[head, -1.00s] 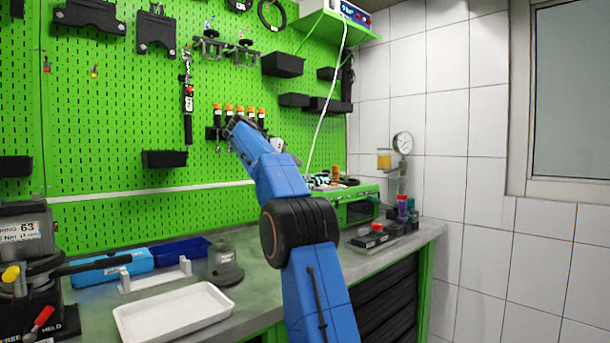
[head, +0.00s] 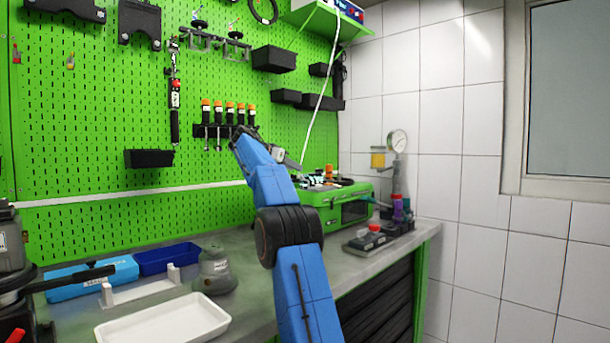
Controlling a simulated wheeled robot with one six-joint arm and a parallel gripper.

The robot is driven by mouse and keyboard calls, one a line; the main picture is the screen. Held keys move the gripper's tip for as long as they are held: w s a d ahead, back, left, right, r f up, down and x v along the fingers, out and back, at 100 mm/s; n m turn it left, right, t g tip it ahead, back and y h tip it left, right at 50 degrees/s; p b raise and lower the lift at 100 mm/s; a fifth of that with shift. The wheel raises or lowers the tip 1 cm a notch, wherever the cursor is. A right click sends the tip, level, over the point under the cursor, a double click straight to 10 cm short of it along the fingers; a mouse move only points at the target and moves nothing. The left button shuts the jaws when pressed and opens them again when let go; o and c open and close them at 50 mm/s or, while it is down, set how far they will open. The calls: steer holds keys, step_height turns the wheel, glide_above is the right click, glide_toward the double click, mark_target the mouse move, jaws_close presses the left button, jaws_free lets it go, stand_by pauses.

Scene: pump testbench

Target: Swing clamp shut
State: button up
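At the lower left edge, a dark grey and black bench device (head: 12,262) is cut off by the frame. A long black bar (head: 75,277) reaches right from it, and a red handle (head: 15,336) shows at the bottom corner. This may be the clamp, but I cannot tell its state. My blue arm rises from the bottom middle. My gripper (head: 245,133) is at its far end, in front of the pegboard near the orange-topped tools. It is apart from the bench device, small and partly hidden by the arm, so its opening is unclear.
A white tray (head: 165,325), a light blue box (head: 92,276), a dark blue bin (head: 168,258) and a grey round part (head: 215,272) occupy the bench. A green instrument (head: 335,207) and a black fixture with a red knob (head: 378,238) stand to the right.

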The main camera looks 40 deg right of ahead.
steer(key=x, duration=0.8)
steer(key=shift+d, duration=0.3)
jaws_close()
